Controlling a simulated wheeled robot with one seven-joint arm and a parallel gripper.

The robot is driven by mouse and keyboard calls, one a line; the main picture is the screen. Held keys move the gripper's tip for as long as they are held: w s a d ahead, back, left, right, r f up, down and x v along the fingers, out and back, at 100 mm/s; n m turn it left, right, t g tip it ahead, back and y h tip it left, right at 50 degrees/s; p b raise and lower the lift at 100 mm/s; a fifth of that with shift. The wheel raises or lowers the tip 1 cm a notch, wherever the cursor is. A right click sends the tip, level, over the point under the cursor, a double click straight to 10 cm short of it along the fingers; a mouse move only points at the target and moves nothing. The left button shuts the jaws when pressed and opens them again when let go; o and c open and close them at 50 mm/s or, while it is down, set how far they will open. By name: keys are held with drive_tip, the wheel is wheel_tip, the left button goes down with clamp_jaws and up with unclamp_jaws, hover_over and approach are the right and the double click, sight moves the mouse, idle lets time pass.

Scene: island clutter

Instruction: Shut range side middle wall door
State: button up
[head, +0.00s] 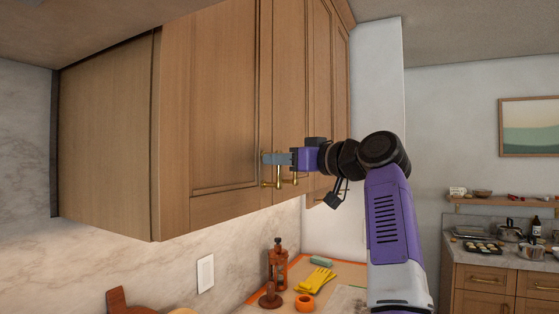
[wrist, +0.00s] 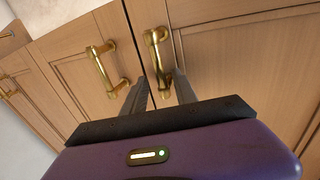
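The wooden wall door (head: 212,110) nearest me in the head view looks flush or nearly flush with the cabinet front; I cannot tell if a small gap stays. In the wrist view this door (wrist: 245,55) is on the right, with a dark seam beside its neighbour. Its brass handle (wrist: 160,60) stands upright near that seam. My gripper (wrist: 161,75) is at this handle, its two grey fingers apart on either side of the handle's lower end, with some space showing. In the head view my gripper (head: 266,158) is against the door's handle area.
A neighbouring door with its own brass handle (wrist: 104,65) is close on the left in the wrist view. Below the cabinets, the counter holds a brown mill (head: 278,265), yellow gloves (head: 316,281) and an orange tape roll (head: 304,303). A back counter stands at the far right.

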drive_tip(key=shift+a, duration=0.1)
drive_tip(key=b+v, duration=0.3)
drive_tip(key=v, duration=0.5)
idle(0.6)
